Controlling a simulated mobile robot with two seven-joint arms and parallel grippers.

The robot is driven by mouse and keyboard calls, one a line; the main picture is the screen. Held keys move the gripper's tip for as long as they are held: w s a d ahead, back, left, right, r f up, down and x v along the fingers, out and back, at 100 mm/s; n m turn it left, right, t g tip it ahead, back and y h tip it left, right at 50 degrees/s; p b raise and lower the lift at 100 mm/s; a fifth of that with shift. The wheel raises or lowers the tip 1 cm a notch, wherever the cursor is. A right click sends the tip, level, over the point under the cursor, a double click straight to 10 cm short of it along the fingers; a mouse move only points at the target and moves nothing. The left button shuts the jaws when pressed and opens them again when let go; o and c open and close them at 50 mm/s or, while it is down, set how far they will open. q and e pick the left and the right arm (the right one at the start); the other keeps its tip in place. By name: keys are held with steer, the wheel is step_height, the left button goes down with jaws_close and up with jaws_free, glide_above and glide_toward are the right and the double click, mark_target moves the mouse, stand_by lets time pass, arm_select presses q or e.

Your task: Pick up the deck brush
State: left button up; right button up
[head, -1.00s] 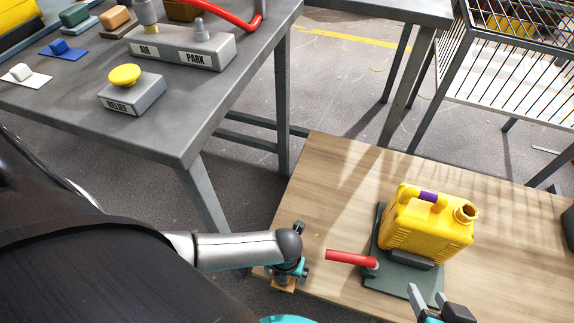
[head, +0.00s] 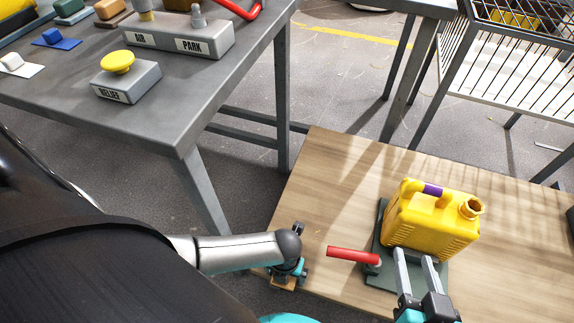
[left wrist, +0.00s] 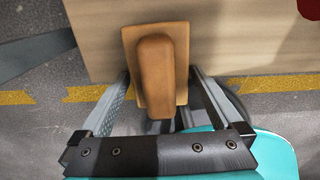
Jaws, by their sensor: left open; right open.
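The deck brush appears to be the orange-brown piece with a rounded grip (left wrist: 155,75) on a flat tan board, at the wooden tabletop's near edge. In the head view only a little of it (head: 283,284) shows under my left gripper (head: 291,270). In the left wrist view my left gripper (left wrist: 162,80) is open, one finger on each side of the brush. The visible fingers look apart from it, though contact at the tips is unclear. My right gripper (head: 416,260) is open and empty in front of the yellow jerry can (head: 425,228).
The can stands on a dark green base (head: 384,275) with a red lever (head: 350,255) pointing left. The wooden tabletop (head: 335,180) is bare behind the lever. A grey table (head: 150,120) with labelled blocks and small brushes is upper left. A wire cage (head: 520,65) stands upper right.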

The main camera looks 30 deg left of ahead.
arm_select(q)
steer(key=shift+c, duration=0.2)
steer(key=c, duration=1.3)
steer(key=shift+r, duration=0.2)
